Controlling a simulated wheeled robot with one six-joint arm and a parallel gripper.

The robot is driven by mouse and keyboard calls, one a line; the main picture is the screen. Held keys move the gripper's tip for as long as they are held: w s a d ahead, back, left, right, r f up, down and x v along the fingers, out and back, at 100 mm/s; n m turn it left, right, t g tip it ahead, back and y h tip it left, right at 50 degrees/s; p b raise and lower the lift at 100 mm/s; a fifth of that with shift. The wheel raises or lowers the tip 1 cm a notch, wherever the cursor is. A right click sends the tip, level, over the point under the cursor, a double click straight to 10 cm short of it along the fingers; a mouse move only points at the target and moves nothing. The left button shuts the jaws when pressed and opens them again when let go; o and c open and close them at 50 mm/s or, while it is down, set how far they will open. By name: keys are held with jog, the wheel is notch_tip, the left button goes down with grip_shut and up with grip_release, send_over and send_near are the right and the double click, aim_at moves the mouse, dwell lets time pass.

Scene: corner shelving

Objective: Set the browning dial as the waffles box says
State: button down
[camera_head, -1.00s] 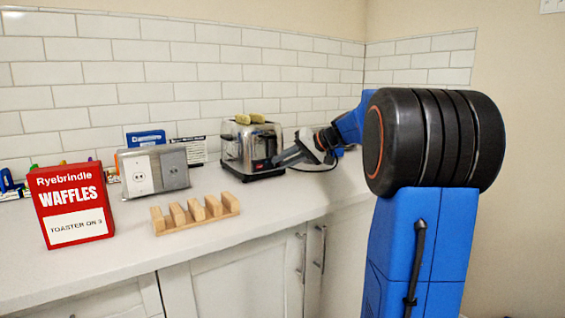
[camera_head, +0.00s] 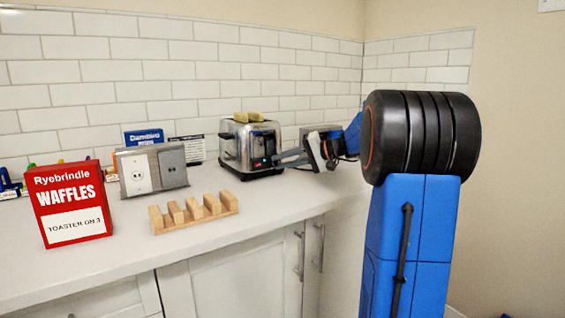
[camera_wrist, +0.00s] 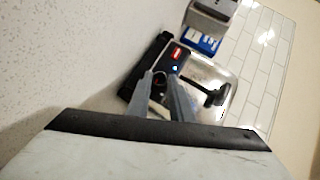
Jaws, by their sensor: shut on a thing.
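The red waffles box (camera_head: 70,203) stands at the left of the counter; its white label reads "TOASTER ON 3". The chrome toaster (camera_head: 238,148) stands by the tiled wall with two waffles (camera_head: 248,117) in its slots. My gripper (camera_head: 268,161) reaches in from the right to the toaster's dark end panel. In the wrist view my gripper (camera_wrist: 160,76) is shut on the small dark browning dial (camera_wrist: 159,80), below a red label. The toaster's lever (camera_wrist: 215,97) is to the right of the fingers. The dial's marks and setting are too small to read.
A wooden rack (camera_head: 195,213) lies in front of the toaster. A metal outlet box (camera_head: 152,170) stands between the waffles box and toaster. Blue and white cards (camera_head: 144,137) stand behind it.

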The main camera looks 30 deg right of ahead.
jog(key=shift+f, duration=0.1)
jog(key=c, duration=1.6)
grip_release()
jog(key=shift+d, duration=0.1)
jog(key=shift+s, duration=0.1)
jog(key=v, duration=1.7)
jog(key=shift+d, duration=0.15)
jog(key=shift+s, duration=0.1)
